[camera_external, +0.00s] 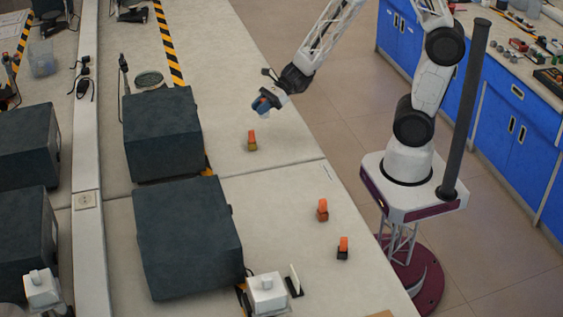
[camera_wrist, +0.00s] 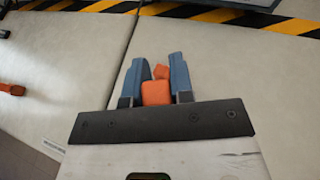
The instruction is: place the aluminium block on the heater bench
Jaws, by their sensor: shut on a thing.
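My gripper (camera_external: 263,104) is at the end of the arm, above the near bench. Its blue fingers (camera_wrist: 155,78) are shut on an orange knob (camera_wrist: 156,93). A pale grey piece, seemingly the aluminium block (camera_external: 264,115), hangs just below the fingers in the external view, small and partly hidden. A smaller orange piece shows beyond the knob in the wrist view; I cannot tell what it belongs to. A yellowish block (camera_external: 252,144) with an orange top stands on the bench below the gripper. I cannot tell for certain which thing is the heater bench.
A copper-brown block (camera_external: 322,214) and a dark block (camera_external: 342,253), both orange-topped, stand nearer the bench's right edge. Large dark boxes (camera_external: 162,135) (camera_external: 188,240) fill the left side. A white device (camera_external: 267,293) stands at the front. The bench between the yellowish and copper-brown blocks is clear.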

